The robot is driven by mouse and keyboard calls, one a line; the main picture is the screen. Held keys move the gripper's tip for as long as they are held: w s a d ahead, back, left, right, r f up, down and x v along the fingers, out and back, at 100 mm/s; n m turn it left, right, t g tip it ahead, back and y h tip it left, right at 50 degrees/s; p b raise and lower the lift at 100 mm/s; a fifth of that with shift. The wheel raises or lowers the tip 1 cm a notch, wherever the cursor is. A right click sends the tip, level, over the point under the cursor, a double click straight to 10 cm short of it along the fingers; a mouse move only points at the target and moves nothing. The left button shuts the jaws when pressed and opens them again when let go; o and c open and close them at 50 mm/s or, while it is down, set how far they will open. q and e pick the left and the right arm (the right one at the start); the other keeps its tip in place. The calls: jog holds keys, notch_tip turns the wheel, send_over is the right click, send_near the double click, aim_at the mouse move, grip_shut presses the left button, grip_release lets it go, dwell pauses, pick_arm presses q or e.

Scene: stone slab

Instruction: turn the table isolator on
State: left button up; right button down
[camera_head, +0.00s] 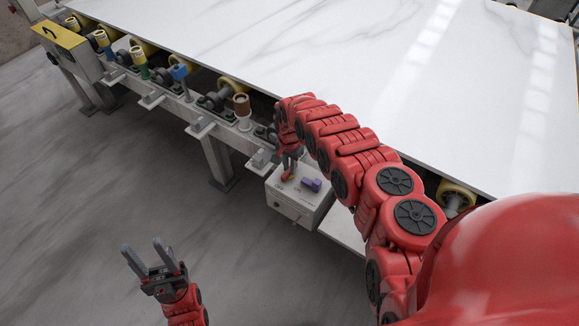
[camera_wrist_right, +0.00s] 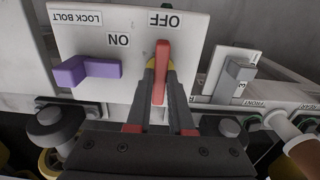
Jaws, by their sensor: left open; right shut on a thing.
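The isolator is a pale box (camera_head: 298,205) below the front edge of the slab table. In the right wrist view its red handle (camera_wrist_right: 161,72) points at the OFF label (camera_wrist_right: 165,20), with the ON label (camera_wrist_right: 119,40) to the left; the labels appear upside down. A bit of yellow shows behind the handle. My right gripper (camera_wrist_right: 160,80) is shut on the red handle, one finger on each side. In the head view the right gripper (camera_head: 288,174) partly hides the handle. My left gripper (camera_head: 143,248) is open and empty above the floor, away from the box.
A purple lock bolt (camera_wrist_right: 86,70) sits beside the handle; it also shows in the head view (camera_head: 311,185). A grey lever (camera_wrist_right: 235,78) stands right of the box. Rollers and coloured posts (camera_head: 180,75) line the table frame. The floor at left (camera_head: 90,190) is clear.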

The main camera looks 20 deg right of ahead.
dwell(0.4)
jog(key=n, duration=0.3)
jog(key=shift+f+n+b, duration=0.1)
jog(key=shift+n+b, duration=0.25)
jog(key=shift+n, duration=0.05)
jog(key=n+b, duration=0.1)
jog(key=n, duration=0.9)
jog(key=shift+b, duration=0.3)
jog(key=shift+n, duration=2.1)
jog(key=c, duration=0.8)
grip_release()
